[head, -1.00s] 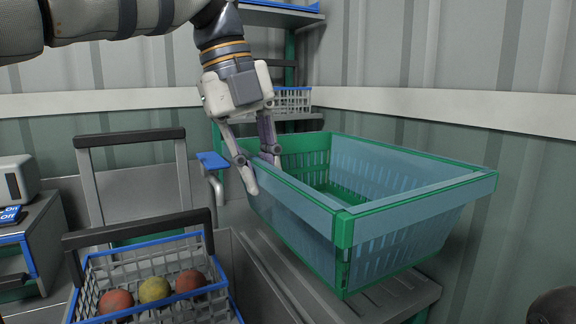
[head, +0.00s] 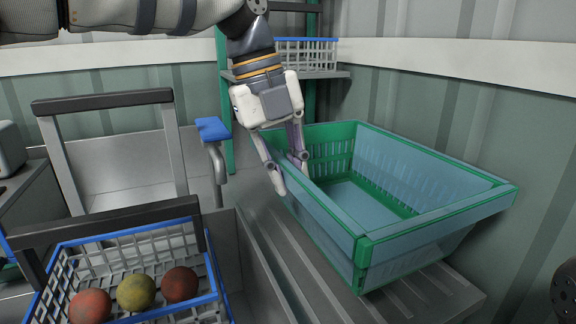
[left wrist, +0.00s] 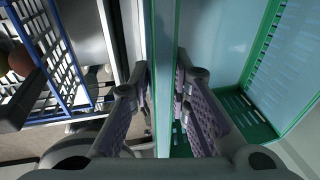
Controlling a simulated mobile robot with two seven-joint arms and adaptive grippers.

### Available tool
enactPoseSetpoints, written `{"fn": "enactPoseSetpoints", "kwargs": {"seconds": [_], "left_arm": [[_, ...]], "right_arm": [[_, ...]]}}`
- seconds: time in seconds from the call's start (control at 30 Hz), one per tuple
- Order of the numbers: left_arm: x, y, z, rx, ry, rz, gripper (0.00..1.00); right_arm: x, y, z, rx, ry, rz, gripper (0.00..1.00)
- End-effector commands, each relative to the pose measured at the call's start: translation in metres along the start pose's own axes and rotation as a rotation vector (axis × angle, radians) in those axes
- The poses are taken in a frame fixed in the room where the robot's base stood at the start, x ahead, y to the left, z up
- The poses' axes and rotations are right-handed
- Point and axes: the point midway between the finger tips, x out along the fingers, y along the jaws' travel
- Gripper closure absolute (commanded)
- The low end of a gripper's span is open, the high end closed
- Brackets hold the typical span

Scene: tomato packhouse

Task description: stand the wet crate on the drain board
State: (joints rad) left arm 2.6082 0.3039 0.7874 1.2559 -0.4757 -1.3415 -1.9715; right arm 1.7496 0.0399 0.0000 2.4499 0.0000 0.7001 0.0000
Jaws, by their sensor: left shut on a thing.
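The crate (head: 425,250) is green with pale blue, see-through-looking slotted walls and is empty. My left gripper (head: 291,178) is shut on its left long wall, one finger outside and one inside. The left wrist view shows the fingers on both sides of that wall, with the crate's slotted green floor (left wrist: 240,112) to the right. The grey ridged drain board (head: 292,262) lies under the crate. The crate looks roughly level and close over the board; I cannot tell whether its bottom touches. Its far underside is hidden. My right gripper is out of view.
A blue-rimmed wire basket (head: 150,232) with several red and yellow-green tomatoes stands at the front left. A tap with a blue lever (head: 212,130) rises beside the sink, left of my gripper. A shelf with a white basket (head: 306,55) is behind. The wall is close on the right.

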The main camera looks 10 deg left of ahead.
Motion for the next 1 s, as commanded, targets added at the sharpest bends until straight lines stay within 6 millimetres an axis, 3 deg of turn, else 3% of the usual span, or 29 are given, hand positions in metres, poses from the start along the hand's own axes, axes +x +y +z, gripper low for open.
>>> {"fn": "enactPoseSetpoints", "kwargs": {"seconds": [0.5,1.0], "left_arm": [[0.057,0.013,0.007,0.000,-0.001,-0.003,1.00],[0.066,0.015,0.008,0.001,-0.002,-0.004,1.00]], "right_arm": [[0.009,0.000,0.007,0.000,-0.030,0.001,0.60],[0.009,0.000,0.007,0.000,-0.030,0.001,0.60]]}}
